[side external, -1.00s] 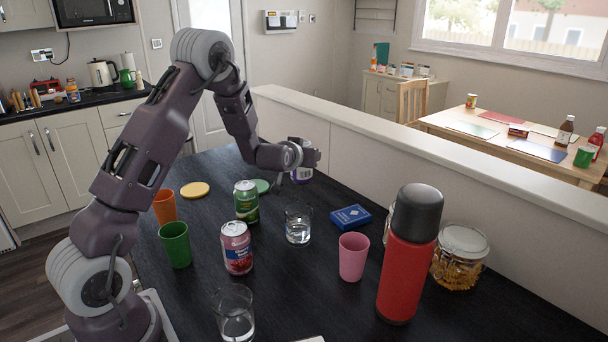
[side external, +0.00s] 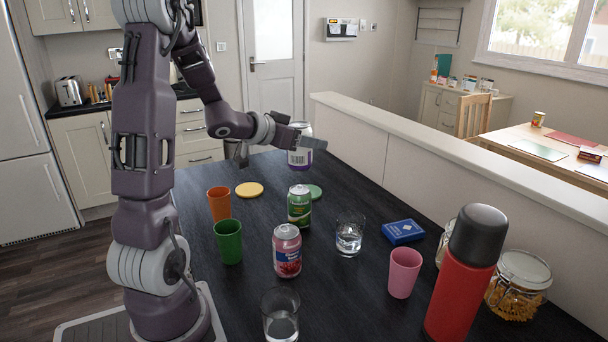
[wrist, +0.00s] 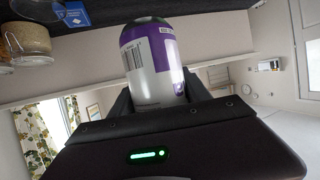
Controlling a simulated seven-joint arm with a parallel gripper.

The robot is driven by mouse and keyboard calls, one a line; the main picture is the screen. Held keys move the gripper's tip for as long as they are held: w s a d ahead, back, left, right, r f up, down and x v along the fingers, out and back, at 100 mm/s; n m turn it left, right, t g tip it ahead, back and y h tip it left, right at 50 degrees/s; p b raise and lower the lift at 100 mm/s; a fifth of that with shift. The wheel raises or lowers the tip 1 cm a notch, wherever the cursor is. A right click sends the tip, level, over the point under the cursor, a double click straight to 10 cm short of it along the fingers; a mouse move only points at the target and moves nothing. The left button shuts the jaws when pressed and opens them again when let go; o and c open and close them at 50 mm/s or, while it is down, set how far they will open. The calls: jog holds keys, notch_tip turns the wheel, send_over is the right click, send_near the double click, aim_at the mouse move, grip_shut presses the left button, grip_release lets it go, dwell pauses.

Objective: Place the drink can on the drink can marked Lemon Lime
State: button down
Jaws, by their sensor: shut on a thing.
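My gripper (side external: 303,142) is shut on a white and purple drink can (side external: 299,159). It holds the can roughly upright above the far part of the dark table, behind the green can. The held can (wrist: 153,68) also shows between the fingers in the wrist view, with a barcode on its side. A green drink can (side external: 299,208) stands upright on the table, its lettering too small to read. A pink drink can (side external: 287,254) stands upright nearer the camera. I cannot read the words Lemon Lime on any can.
A green cup (side external: 228,243) and orange cup (side external: 219,204) stand left of the green can. A glass (side external: 348,238), blue card box (side external: 403,231), pink cup (side external: 404,272) and red flask (side external: 464,285) are to its right.

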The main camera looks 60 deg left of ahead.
aim_at(307, 162)
notch_tip(307, 162, down, 6)
jog(key=shift+r, duration=0.15)
jog(key=c, duration=0.5)
grip_release()
